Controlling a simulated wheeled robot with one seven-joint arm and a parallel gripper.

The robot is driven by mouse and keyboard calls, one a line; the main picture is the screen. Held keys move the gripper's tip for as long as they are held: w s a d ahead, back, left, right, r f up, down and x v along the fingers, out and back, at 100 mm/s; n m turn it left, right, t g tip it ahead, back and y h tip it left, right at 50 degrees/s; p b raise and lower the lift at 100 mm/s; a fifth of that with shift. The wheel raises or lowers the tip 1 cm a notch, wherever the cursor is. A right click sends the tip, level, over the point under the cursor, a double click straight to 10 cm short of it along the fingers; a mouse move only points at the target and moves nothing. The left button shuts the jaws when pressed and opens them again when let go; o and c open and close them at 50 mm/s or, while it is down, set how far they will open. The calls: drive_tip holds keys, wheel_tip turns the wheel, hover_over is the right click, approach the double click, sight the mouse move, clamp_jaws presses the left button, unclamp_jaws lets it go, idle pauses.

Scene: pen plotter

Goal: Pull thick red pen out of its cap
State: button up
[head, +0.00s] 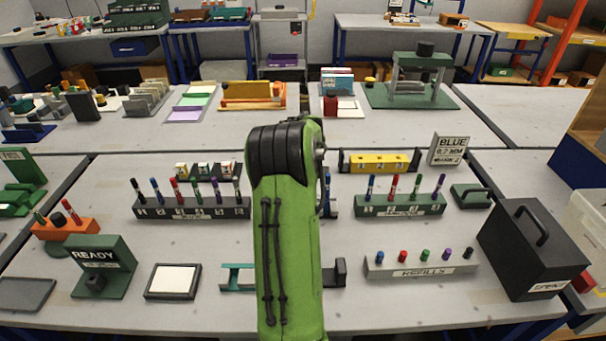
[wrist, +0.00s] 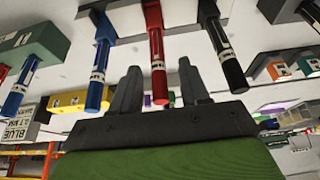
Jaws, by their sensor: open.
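The thick red pen (wrist: 156,45) stands between a blue pen (wrist: 103,52) and a black pen (wrist: 226,52) in the wrist view. Its lower part runs to the top of the picture; its cap cannot be made out clearly. My gripper (wrist: 158,68) is open and empty, with one finger on each side of the red pen in the picture. I cannot tell whether the fingers reach around it or touch it. In the head view my green arm hides the gripper and this pen; only a bit of blue (head: 328,190) shows beside the arm.
A dark rack of several thin pens (head: 190,212) stands left of my arm, a green pen rack (head: 399,211) to the right. A refills block (head: 420,271) and a black case (head: 532,250) are front right. A READY stand (head: 103,265) and white pad (head: 173,281) are front left.

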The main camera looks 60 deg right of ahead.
drive_tip(key=shift+w+d+f, duration=0.15)
drive_tip(key=shift+d+f, duration=0.1)
drive_tip(key=shift+f, duration=0.4)
drive_tip(key=shift+c, duration=0.3)
drive_tip(key=shift+r, duration=0.1)
clamp_jaws()
